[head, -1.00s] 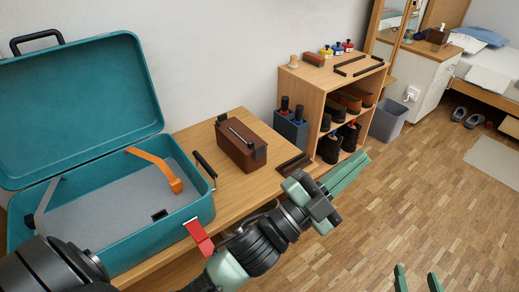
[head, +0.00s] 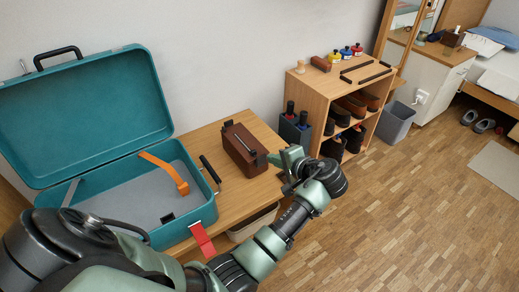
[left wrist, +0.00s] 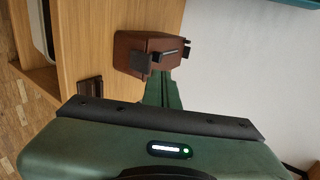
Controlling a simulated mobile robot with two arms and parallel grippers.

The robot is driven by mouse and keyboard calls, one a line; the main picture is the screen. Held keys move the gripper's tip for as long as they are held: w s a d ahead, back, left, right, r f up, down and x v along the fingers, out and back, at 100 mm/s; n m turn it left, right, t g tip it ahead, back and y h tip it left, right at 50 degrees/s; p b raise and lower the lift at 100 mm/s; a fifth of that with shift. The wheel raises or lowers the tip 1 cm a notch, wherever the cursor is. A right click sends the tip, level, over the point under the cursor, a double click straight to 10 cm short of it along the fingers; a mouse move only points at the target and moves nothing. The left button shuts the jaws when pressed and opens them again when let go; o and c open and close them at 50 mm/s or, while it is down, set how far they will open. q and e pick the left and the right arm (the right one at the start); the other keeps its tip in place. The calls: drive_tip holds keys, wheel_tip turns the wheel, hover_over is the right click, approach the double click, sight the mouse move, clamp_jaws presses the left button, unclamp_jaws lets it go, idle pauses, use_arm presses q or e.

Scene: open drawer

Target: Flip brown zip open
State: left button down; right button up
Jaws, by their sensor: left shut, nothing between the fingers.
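A brown box (head: 238,147) with a dark bar along its lid and dark clips at its ends stands upright on the wooden desk. Its lid looks shut. I cannot make out a zip as such. My left gripper (head: 277,158) is shut and empty, with its fingertips close to the right end of the box. In the left wrist view the green fingers (left wrist: 158,88) point at the box (left wrist: 135,42), close to its dark clip (left wrist: 140,62). I cannot tell whether they touch it. My right gripper is out of view.
An open teal suitcase (head: 100,95) with an orange strap (head: 165,170) stands left of the box. A dark caddy (head: 294,128) and a wooden shelf (head: 310,85) with shoes stand to the right.

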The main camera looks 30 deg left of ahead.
sight(254, 152)
use_arm(q)
drive_tip(key=b+x, duration=0.2)
drive_tip(key=x, duration=0.7)
drive_tip(key=shift+d+f, duration=0.1)
drive_tip(key=shift+w+a+f, duration=0.25)
drive_tip(key=shift+a, duration=0.2)
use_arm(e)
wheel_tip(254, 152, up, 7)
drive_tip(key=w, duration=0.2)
